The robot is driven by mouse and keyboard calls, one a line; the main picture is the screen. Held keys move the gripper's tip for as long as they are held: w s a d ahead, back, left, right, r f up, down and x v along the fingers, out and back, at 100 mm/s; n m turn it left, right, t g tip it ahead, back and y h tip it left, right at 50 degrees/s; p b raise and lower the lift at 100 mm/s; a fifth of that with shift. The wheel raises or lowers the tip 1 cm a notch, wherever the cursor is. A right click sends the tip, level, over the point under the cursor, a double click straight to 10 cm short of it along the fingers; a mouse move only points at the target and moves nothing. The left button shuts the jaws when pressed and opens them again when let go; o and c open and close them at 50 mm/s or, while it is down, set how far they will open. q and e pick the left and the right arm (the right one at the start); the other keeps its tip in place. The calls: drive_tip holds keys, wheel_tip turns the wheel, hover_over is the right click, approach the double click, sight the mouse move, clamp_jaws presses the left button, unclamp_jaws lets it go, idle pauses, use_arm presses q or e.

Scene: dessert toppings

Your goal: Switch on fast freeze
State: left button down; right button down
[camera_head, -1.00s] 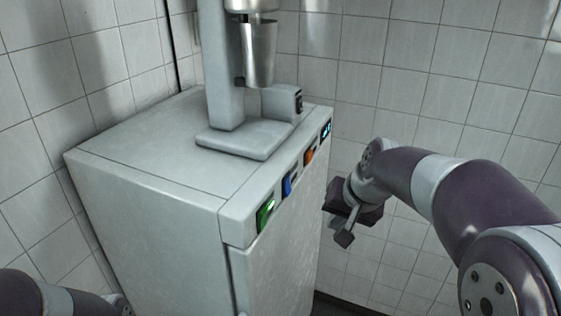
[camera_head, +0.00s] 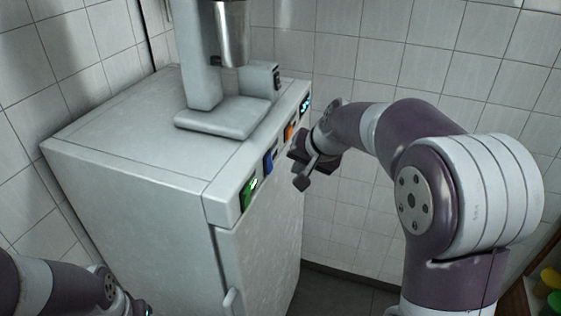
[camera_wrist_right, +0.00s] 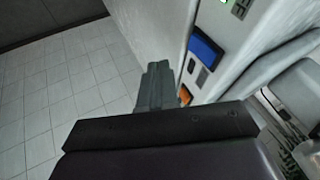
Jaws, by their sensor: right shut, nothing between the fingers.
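The pale grey freezer (camera_head: 120,135) stands left of centre in the head view. Its front top strip carries a green lit switch (camera_head: 249,193), a blue switch (camera_head: 268,163), an orange switch (camera_head: 289,132) and a small lit display (camera_head: 305,104). My right gripper (camera_head: 302,182) is shut and empty, just in front of the strip, near the blue and orange switches. In the right wrist view its fingers (camera_wrist_right: 156,88) show beside the blue switch (camera_wrist_right: 207,48), with the orange switch (camera_wrist_right: 185,95) partly hidden. Contact cannot be told. My left arm shows at lower left, its gripper not clearly visible.
A grey mixer-like machine (camera_head: 222,118) with a metal cup (camera_head: 230,35) stands on the freezer top. A door handle (camera_head: 231,301) shows low on the front. Tiled walls close the back and left. Yellow and green items (camera_head: 550,285) sit at far right.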

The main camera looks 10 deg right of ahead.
sight(269, 163)
drive_tip(key=w+a+f+p, duration=0.1)
drive_tip(key=a, duration=0.1)
drive_tip(key=w+a+f+p, duration=0.1)
drive_tip(key=w, duration=0.1)
drive_tip(key=shift+w+a+f+p, duration=0.15)
drive_tip(key=shift+w+a+p, duration=0.1)
drive_tip(key=shift+a+p, duration=0.15)
drive_tip(key=shift+w+a+f, duration=0.15)
drive_tip(key=shift+w+a, duration=0.05)
